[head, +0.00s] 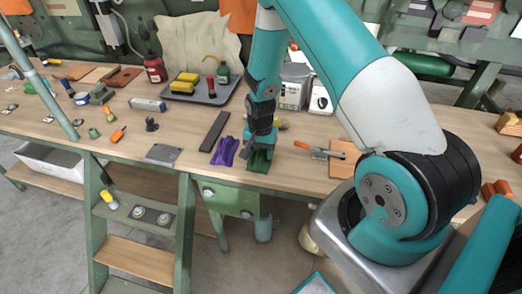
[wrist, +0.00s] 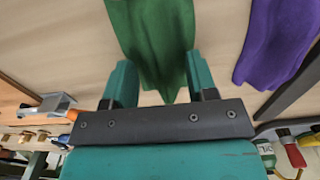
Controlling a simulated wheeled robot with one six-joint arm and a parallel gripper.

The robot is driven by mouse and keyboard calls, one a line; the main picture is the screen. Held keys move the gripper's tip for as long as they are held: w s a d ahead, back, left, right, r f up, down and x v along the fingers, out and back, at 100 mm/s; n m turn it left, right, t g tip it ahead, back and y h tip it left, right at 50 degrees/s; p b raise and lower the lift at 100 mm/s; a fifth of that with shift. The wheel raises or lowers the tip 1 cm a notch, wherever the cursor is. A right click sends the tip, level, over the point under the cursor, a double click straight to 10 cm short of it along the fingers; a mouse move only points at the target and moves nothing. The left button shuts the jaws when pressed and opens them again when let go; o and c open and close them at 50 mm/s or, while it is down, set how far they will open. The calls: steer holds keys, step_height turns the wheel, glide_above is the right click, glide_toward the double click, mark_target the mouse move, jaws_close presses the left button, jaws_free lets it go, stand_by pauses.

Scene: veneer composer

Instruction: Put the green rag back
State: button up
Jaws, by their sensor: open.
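The green rag (head: 259,164) lies crumpled on the wooden workbench, near its front edge. In the wrist view the green rag (wrist: 152,35) hangs down from the top of the picture, with its lower end between my two fingers. My gripper (head: 261,147) is right above the rag and hides part of it. In the wrist view my gripper (wrist: 160,66) has its teal fingers apart, one on each side of the cloth. I cannot tell whether they touch it.
A purple rag (head: 224,152) lies just left, also in the wrist view (wrist: 279,40). Behind it is a dark flat bar (head: 214,131). A grey tray (head: 222,99) holds yellow sponges (head: 185,80) and small bottles. A metal clamp-like tool (head: 318,152) lies right.

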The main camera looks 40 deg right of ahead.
mark_target(260, 152)
step_height(260, 152, up, 12)
steer(key=r, duration=0.1)
steer(key=s+a+r+n+y, duration=0.1)
steer(key=s+a+r+n, duration=0.3)
steer(key=a+r, duration=0.55)
steer(key=s+a+r+n+y, duration=0.1)
steer(key=s+a+r+n, duration=0.4)
steer(key=s, duration=0.4)
steer(key=s+a+r+n+y, duration=0.2)
steer(key=s+a+r+n, duration=0.3)
steer(key=s+a+n, duration=0.2)
steer(key=shift+s+a+r+n+b, duration=0.25)
steer(key=shift+s+a+n+b, duration=0.15)
steer(key=shift+s+n, duration=0.55)
